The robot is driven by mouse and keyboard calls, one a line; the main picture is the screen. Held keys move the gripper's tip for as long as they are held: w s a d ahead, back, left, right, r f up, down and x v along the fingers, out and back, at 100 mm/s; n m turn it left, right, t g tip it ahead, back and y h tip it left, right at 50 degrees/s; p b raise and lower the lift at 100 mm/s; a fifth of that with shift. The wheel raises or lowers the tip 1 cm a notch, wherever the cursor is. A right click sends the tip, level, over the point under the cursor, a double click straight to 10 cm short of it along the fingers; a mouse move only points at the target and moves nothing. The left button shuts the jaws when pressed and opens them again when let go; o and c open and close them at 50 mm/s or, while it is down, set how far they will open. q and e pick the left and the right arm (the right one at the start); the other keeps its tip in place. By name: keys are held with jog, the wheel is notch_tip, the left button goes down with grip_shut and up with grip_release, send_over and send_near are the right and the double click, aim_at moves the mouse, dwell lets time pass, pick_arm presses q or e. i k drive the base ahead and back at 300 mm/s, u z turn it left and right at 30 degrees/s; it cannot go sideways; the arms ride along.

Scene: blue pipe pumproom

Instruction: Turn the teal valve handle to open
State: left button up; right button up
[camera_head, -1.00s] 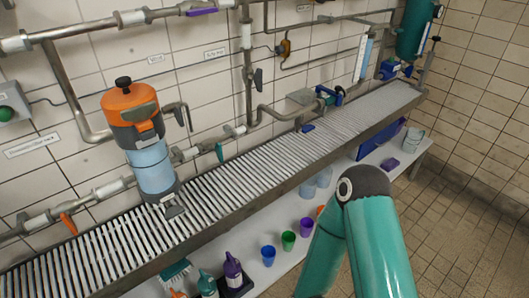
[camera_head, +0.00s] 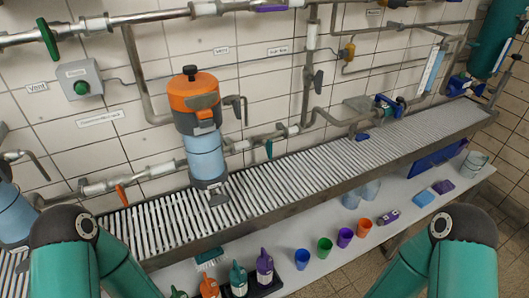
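The teal valve handle (camera_head: 269,148) is a small lever on the lower wall pipe, just right of the orange-and-blue filter housing (camera_head: 204,154). It hangs roughly downward, nearly upright in the picture, with nothing touching it. My two teal arms come in at the lower left and lower right, and only their upper links and elbow joints show. Both grippers are outside the picture, so neither is seen near the handle.
A slatted grey rack (camera_head: 300,185) runs below the pipes. A lower shelf (camera_head: 330,238) holds coloured cups, bottles and a blue crate (camera_head: 437,158). Other handles on the pipes are orange (camera_head: 122,195), green (camera_head: 47,39) and purple (camera_head: 271,9). A green button box (camera_head: 80,82) is on the wall.

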aim_at(269, 144)
jog(key=z, duration=1)
jog(key=i, duration=0.15)
jog(key=u, duration=3.15)
jog(key=k, duration=1)
jog(key=z, duration=0.6)
jog(key=i, duration=0.8)
jog(key=z, duration=0.2)
